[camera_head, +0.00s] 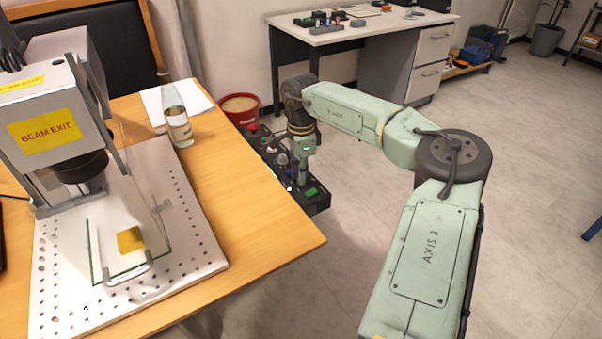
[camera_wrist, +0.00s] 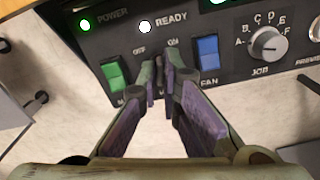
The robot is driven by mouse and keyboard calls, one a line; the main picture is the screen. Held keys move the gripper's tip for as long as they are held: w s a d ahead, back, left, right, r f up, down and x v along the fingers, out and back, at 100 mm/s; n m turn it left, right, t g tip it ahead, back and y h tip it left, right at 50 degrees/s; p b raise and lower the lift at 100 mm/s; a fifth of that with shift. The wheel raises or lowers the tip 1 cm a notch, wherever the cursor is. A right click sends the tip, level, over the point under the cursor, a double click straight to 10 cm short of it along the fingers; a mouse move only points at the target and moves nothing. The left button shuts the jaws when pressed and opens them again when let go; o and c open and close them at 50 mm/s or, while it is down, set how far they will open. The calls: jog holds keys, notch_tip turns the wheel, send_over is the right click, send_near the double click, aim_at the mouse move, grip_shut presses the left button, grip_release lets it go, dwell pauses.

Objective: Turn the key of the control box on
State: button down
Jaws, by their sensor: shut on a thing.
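The dark control box (camera_head: 322,204) is mounted beside the wooden table's right edge, and its panel (camera_wrist: 192,30) fills the top of the wrist view. My gripper (camera_wrist: 164,78) is at the panel between the OFF and ON labels, its purple-padded fingers closed together on the key. The fingers hide the key, so its angle cannot be told. In the head view my gripper (camera_head: 303,168) reaches down onto the box. The POWER light (camera_wrist: 85,24) is green and the READY light (camera_wrist: 145,27) is white.
A green rocker switch (camera_wrist: 115,76) is left of my fingers and a blue FAN switch (camera_wrist: 207,55) is close on the right. The JOB knob (camera_wrist: 268,43) is farther right.

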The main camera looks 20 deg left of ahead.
jog(key=m, duration=0.5)
jog(key=shift+m+b, duration=0.3)
jog(key=shift+m, duration=0.1)
dwell(0.4)
jog(key=c, duration=1.8)
grip_release()
notch_tip(320, 180, up, 12)
jog(key=shift+r, duration=0.1)
